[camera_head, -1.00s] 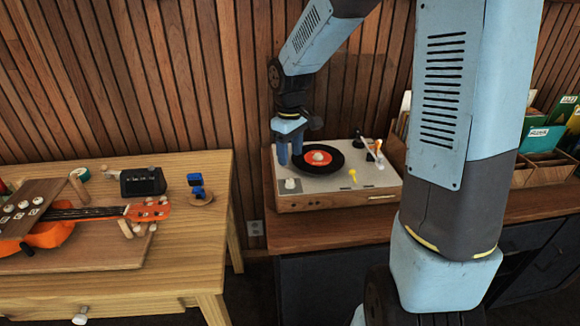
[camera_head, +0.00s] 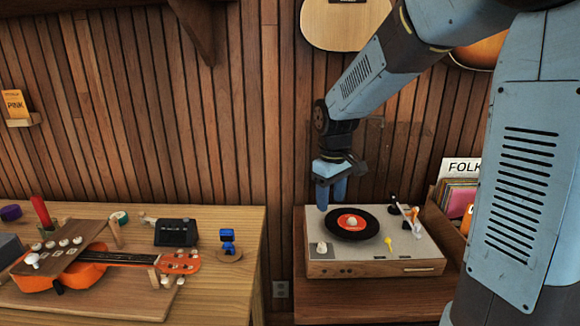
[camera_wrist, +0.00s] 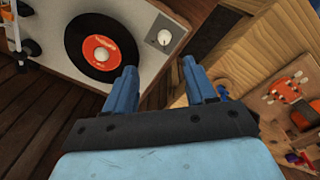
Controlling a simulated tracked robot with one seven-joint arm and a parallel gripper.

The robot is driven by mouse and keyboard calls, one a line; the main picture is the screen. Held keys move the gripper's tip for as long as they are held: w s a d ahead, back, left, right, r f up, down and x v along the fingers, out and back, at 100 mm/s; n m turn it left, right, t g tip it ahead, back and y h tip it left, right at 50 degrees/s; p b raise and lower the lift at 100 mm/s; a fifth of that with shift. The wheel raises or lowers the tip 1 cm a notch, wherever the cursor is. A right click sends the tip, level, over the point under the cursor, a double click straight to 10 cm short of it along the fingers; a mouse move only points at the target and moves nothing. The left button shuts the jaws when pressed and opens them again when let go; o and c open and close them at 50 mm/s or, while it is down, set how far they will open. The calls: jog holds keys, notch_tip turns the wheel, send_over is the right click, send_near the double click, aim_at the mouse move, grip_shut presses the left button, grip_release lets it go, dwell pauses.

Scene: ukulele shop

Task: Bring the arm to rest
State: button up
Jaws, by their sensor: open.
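My gripper (camera_head: 331,194) hangs fingers-down above the left part of the record player (camera_head: 377,270), apart from it. In the wrist view my gripper (camera_wrist: 158,85) is open, its two blue fingers spread with nothing between them. The record player (camera_wrist: 160,82) has a black record (camera_head: 352,223) with an orange label on its platter. A white knob (camera_head: 322,247) sits at its front left and a small yellow piece (camera_head: 389,243) at its right.
A wooden workbench (camera_head: 232,302) at the left bears an orange ukulele (camera_head: 100,262), a black box (camera_head: 176,232) and a blue clip-like thing (camera_head: 228,240). A record crate marked FOLK stands at the right (camera_head: 436,207). A guitar (camera_head: 345,22) hangs on the wall above.

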jog(key=s+d+r+m+t, duration=0.1)
jog(key=s+d+r+m, duration=0.1)
jog(key=s, duration=0.5)
jog(key=s+d+r+m+t, duration=0.2)
jog(key=s+d+r+m, duration=0.1)
jog(key=s+r, duration=0.2)
jog(key=s+d+r+m+t, duration=0.2)
jog(key=s+d+r, duration=0.1)
jog(key=s, duration=0.6)
jog(key=shift+d+r+m, duration=0.3)
jog(key=shift+r, duration=0.15)
